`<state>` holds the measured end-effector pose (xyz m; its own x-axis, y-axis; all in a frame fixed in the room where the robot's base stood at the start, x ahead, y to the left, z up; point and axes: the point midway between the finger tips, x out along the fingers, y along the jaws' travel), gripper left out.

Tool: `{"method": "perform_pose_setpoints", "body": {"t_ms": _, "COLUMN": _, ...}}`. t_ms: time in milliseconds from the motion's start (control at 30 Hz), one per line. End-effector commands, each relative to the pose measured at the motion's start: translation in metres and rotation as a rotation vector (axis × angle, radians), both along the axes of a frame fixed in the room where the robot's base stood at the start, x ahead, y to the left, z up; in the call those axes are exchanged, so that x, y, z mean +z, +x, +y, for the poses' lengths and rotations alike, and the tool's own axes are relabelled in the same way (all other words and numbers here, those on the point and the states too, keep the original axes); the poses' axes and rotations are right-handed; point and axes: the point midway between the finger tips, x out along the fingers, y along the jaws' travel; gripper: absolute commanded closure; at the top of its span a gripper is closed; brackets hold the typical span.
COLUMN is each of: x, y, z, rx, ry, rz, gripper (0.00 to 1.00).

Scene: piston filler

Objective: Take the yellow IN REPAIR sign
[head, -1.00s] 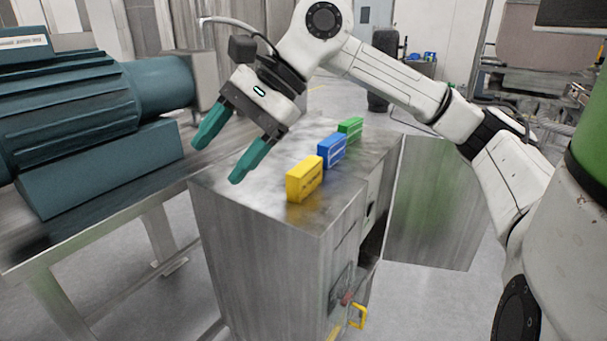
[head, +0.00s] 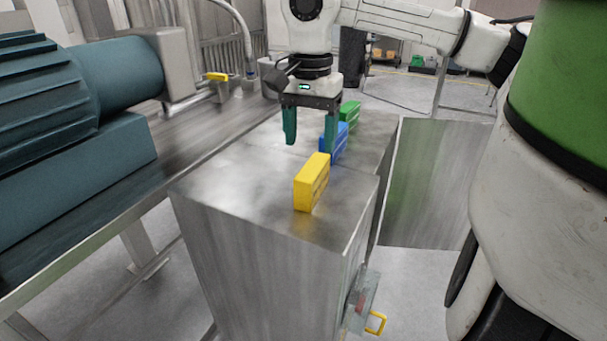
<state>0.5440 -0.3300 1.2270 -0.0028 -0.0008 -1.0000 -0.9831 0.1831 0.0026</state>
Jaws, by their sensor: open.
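The yellow sign (head: 311,183) is a small upright block on the steel cabinet top (head: 235,190), nearest of three in a row. Its lettering is too small to read. A blue block (head: 341,141) stands behind it and a green block (head: 350,110) farther back. My gripper (head: 309,150) points down with its teal fingers open and apart, above and behind the yellow sign. Its right finger covers part of the blue block. No finger visibly holds anything; I cannot tell whether the right finger touches the blue block.
A teal motor (head: 60,115) stands on a steel table (head: 185,130) to the left. A yellow handle (head: 375,323) sticks out low on the cabinet's right side. The cabinet top left of the row is clear. A grey panel (head: 440,185) stands at right.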

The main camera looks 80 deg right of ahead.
Motion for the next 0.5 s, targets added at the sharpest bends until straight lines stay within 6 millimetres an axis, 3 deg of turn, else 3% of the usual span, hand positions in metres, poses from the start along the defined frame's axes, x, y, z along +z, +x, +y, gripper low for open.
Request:
{"method": "perform_pose_setpoints", "body": {"t_ms": 200, "x": -0.032, "y": -0.001, "z": 0.0, "rx": 0.001, "ry": 0.004, "rz": -0.001, "gripper": 0.32}}
{"method": "perform_pose_setpoints", "body": {"t_ms": 500, "x": -0.054, "y": -0.004, "z": -0.001, "rx": 0.0, "ry": 0.004, "rz": -0.001, "gripper": 0.32}}
